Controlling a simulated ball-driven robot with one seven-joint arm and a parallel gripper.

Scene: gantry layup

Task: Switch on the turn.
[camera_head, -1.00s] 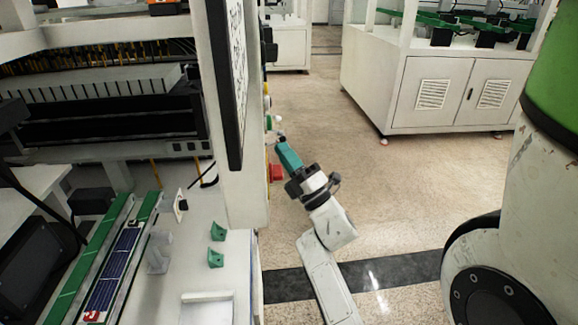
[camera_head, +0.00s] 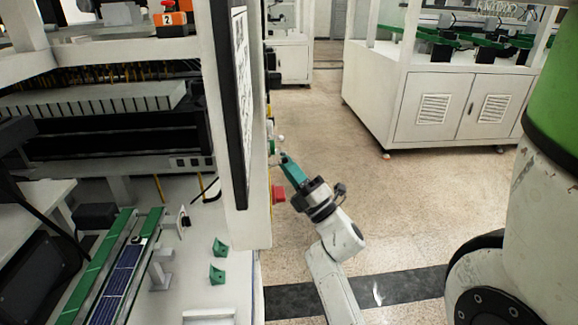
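The edge of a white machine post (camera_head: 258,225) carries a column of controls seen nearly edge-on. A red button (camera_head: 278,193) sticks out low on it, with small green and white controls (camera_head: 270,146) above. I cannot tell which one is the turn switch or how it is set. My gripper (camera_head: 284,158), with teal fingers, is just right of the post, at about the height between the green control and the red button. Its fingertips look close to the controls; I cannot tell whether they touch. Finger spacing is not visible.
A black-framed panel (camera_head: 240,110) hangs on the post. Left is a white worktable with green brackets (camera_head: 218,247) and a rail holding a blue solar strip (camera_head: 120,285). An orange box marked 2 (camera_head: 169,18) sits above. A white cabinet (camera_head: 440,100) stands back right. Open floor lies between.

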